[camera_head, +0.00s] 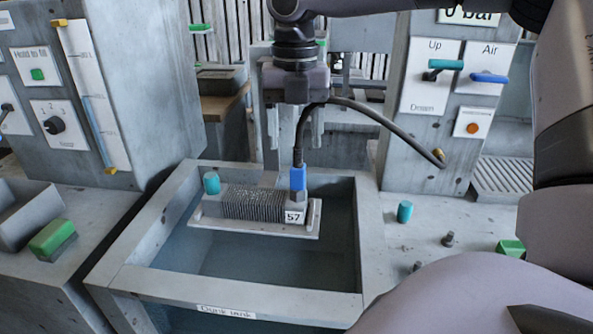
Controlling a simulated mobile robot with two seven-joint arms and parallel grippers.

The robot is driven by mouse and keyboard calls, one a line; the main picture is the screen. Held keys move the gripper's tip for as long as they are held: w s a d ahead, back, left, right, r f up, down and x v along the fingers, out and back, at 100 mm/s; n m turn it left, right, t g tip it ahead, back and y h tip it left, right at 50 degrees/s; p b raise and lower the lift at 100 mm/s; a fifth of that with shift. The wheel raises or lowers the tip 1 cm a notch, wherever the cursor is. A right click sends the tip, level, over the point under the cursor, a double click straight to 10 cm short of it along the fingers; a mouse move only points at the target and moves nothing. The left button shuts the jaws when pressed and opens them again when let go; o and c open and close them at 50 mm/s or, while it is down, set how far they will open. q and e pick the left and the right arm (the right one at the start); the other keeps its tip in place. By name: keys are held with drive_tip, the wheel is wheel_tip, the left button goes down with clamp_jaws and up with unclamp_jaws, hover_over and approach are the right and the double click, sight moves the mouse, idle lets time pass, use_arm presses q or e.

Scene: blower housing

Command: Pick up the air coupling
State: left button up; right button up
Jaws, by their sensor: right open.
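The air coupling, a blue fitting (297,178) on the end of a black hose (300,135), sits upright on the right end of a finned grey housing (252,202) tagged "57". The hose arcs from the coupling behind my right gripper to a brass fitting on the right panel. My right gripper (295,136) points down above the coupling, open and apart from it. Its fingers are hard to tell from the grey structure behind. My left gripper is not in view.
The housing rests on a plate (262,232) over the water-filled dunk tank (238,278). A teal cap (211,184) stands at the housing's left end. The right panel (432,78) has a teal Up/Down lever (445,64) and a blue Air lever (489,78). A teal cylinder (404,212) stands right of the tank.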

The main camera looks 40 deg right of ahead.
sight(299, 166)
drive_tip(key=f, duration=0.4)
drive_tip(key=f+p, duration=0.1)
drive_tip(key=f, duration=0.2)
drive_tip(key=shift+s+d, duration=0.1)
drive_tip(key=shift+s, duration=0.2)
clamp_jaws()
